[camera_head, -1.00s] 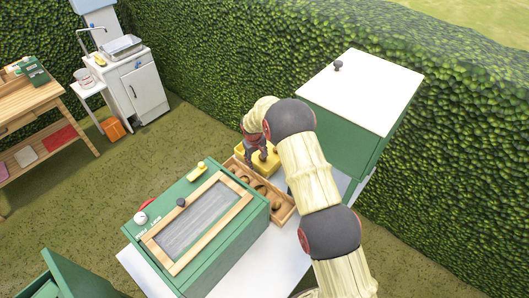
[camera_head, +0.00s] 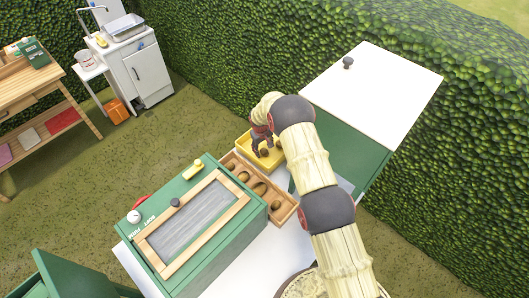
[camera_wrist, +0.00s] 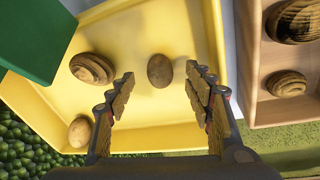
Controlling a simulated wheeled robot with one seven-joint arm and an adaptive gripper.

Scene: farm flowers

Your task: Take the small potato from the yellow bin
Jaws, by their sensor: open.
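The yellow bin (camera_head: 243,143) stands at the far end of the white table, and my gripper (camera_head: 261,148) is over it. In the wrist view the bin (camera_wrist: 130,32) fills the middle. A small smooth brown potato (camera_wrist: 160,70) lies in it, just beyond and between my open fingertips (camera_wrist: 157,92). A larger ringed brown potato (camera_wrist: 92,69) lies to the left. Another small tan potato (camera_wrist: 80,131) lies at the lower left by the bin wall. My gripper is open with nothing between its fingers.
A wooden tray (camera_head: 287,209) with several round brown items sits beside the bin; it also shows at the right in the wrist view (camera_wrist: 262,110). A green box with a framed lid (camera_head: 205,222) stands in front. A green cabinet with a white top (camera_head: 376,85) stands to the right.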

